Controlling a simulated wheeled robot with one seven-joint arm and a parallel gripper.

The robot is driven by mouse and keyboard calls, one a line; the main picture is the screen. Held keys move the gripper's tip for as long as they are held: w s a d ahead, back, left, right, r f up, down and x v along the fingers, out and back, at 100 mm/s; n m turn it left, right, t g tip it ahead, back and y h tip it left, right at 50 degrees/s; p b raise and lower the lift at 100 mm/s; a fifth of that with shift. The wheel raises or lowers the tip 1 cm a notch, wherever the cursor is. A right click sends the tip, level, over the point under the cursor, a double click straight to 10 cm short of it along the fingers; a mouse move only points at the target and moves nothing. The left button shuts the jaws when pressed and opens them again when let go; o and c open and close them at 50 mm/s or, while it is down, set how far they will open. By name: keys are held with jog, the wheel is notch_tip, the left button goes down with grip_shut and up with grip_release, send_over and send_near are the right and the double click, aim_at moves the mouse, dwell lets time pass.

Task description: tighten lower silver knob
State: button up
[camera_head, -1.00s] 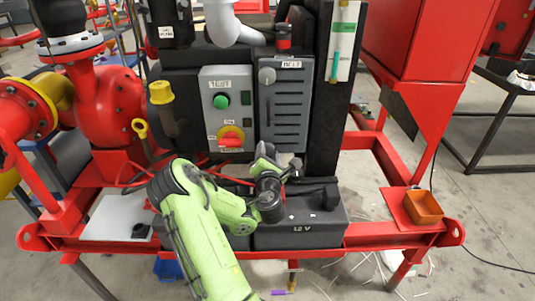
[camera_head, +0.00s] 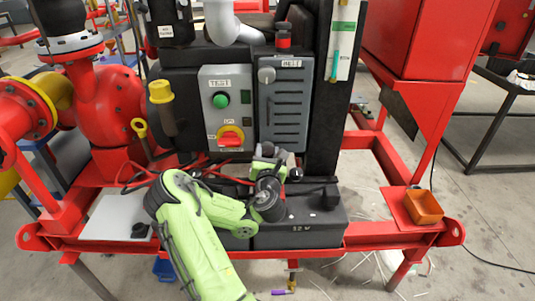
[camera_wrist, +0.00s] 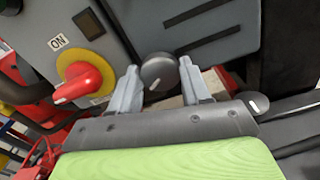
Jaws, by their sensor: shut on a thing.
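The lower silver knob (camera_wrist: 159,72) shows in the wrist view as a round grey knob at the lower edge of the dark grey cabinet. It sits between the two pale fingers of my gripper (camera_wrist: 159,66), one finger on each side, and the gripper is shut on it. In the head view my green arm and dark wrist reach the area just below the cabinet (camera_head: 283,118) and hide the lower knob and most of the fingers. An upper silver knob (camera_head: 266,75) is clear on the cabinet's upper left.
A light grey control box with a red switch on a yellow plate (camera_head: 230,137) stands left of the cabinet; the switch (camera_wrist: 82,82) is close to my left finger. A black 12 V battery (camera_head: 300,220) lies beneath my wrist.

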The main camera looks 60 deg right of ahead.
jog(key=n, duration=0.5)
jog(key=shift+n, duration=0.3)
jog(key=shift+w+n+b, duration=0.1)
jog(key=shift+n+b, duration=0.25)
jog(key=shift+n, duration=1.75)
jog(key=o, duration=1.1)
jog(key=shift+c, duration=0.2)
